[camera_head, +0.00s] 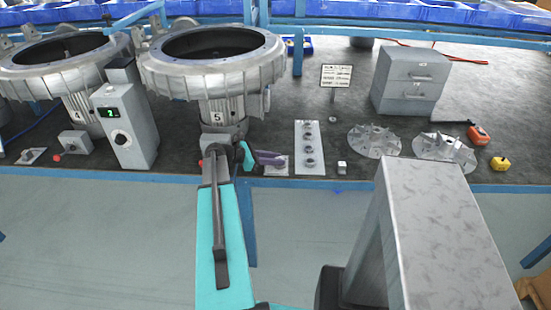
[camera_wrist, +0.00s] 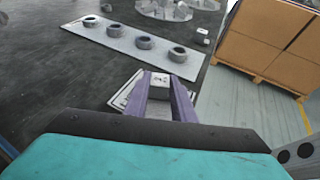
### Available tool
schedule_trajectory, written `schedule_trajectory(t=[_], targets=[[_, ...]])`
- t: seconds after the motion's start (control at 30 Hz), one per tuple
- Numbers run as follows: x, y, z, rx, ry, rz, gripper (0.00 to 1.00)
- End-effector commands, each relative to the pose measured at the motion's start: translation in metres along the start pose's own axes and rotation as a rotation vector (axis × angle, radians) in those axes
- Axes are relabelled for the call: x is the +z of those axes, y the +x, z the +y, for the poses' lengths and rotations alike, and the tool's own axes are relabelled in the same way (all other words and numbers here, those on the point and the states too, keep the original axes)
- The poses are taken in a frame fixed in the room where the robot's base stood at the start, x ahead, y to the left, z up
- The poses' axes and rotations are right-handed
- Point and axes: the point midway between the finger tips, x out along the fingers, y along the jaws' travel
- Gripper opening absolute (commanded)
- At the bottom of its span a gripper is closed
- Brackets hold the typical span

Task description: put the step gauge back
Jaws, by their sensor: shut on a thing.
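The step gauge (camera_wrist: 160,79) is a small grey metal block with a dark mark on its end, seen in the wrist view. My gripper (camera_wrist: 161,92) has its purple fingers shut on it, one on each side. Gauge and fingers are over a pale flat plate (camera_wrist: 124,96) on the bench; I cannot tell whether the gauge touches it. In the head view my gripper (camera_head: 269,158) reaches low over that plate (camera_head: 277,170) at the bench's front edge, and the gauge is not clearly visible there.
A light strip with several rings (camera_head: 309,147) lies just right of the plate, with a small block (camera_head: 342,168) beyond. Two finned wheels (camera_head: 374,141) (camera_head: 445,147) lie further right. A blower (camera_head: 212,60) stands behind my gripper, and a grey control box (camera_head: 126,125) stands left.

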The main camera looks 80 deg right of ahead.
Motion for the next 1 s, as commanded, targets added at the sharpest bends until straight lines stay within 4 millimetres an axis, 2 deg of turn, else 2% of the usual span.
schedule_trajectory(t=[0.3, 0.33, 0.43, 0.87, 1.0], targets=[[-0.002, 0.001, 0.000, 0.000, 0.000, -0.001, 0.00], [-0.002, 0.001, 0.000, 0.000, 0.000, 0.000, 0.26], [-0.002, 0.001, 0.000, 0.000, 0.001, 0.000, 0.42], [0.001, 0.000, 0.000, 0.000, 0.001, 0.000, 0.42], [0.000, -0.011, 0.000, 0.001, 0.001, -0.001, 0.42]])
